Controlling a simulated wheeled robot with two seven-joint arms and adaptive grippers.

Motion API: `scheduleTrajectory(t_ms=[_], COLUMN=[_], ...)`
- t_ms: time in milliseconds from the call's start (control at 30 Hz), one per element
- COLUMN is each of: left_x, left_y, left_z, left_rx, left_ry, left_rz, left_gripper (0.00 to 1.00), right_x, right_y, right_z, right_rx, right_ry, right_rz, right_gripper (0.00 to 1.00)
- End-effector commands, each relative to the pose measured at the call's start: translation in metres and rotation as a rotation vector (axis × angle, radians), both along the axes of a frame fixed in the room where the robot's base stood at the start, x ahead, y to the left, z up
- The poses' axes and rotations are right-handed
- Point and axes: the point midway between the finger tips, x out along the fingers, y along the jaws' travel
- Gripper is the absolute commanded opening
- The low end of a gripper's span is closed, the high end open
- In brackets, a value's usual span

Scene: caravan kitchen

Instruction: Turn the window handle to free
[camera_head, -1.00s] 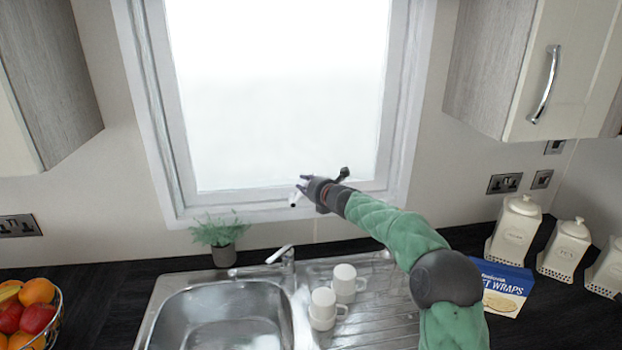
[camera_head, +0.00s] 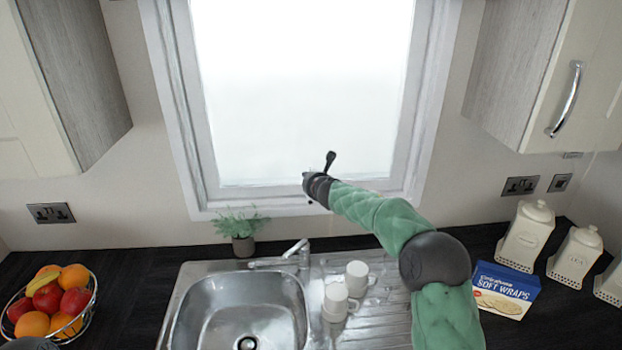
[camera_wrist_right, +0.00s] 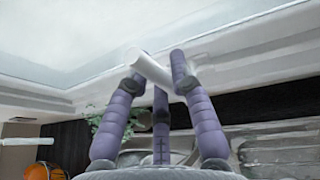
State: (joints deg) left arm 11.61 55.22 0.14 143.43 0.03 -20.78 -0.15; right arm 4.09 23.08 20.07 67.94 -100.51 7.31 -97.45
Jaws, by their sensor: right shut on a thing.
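The window (camera_head: 300,100) fills the upper middle of the head view, with a white frame and bright, blank glass. My right gripper (camera_head: 310,186) is at the bottom of the window frame and hides the handle in this view. In the right wrist view the window handle (camera_wrist_right: 148,66) is a short white bar. The purple fingers of my right gripper (camera_wrist_right: 155,82) are closed around it, with fingertips on both sides. The handle slants down to the right there; its base is partly hidden by the fingers. My left gripper is not in view.
Below the window are a potted plant (camera_head: 240,230), a tap (camera_head: 290,256), a steel sink (camera_head: 195,290) and white cups (camera_head: 336,303) on the drainer. A fruit basket (camera_head: 92,300) stands left. A wraps box (camera_head: 505,288) and canisters (camera_head: 527,232) stand right.

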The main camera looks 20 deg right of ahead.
Motion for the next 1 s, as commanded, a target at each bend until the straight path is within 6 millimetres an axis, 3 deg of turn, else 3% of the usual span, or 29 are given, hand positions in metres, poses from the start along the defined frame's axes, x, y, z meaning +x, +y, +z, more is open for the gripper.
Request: scheduleTrajectory(t_ms=[400,433,500,1000], left_x=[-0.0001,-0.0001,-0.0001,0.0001], left_y=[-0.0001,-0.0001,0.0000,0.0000], left_z=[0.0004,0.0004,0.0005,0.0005], left_rx=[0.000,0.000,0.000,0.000], left_ry=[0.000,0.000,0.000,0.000], left_rz=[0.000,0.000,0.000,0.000], left_gripper=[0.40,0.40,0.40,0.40], right_x=[-0.0001,0.0000,0.0000,-0.0061], right_y=[0.0010,0.0010,0.0011,0.0011], right_z=[-0.0019,-0.0020,-0.0019,0.0027], right_rx=[-0.012,-0.012,-0.011,-0.007], right_ry=[0.005,0.005,0.004,0.002], right_rz=[0.003,0.003,0.002,0.001], right_gripper=[0.00,0.28,0.48,0.48])
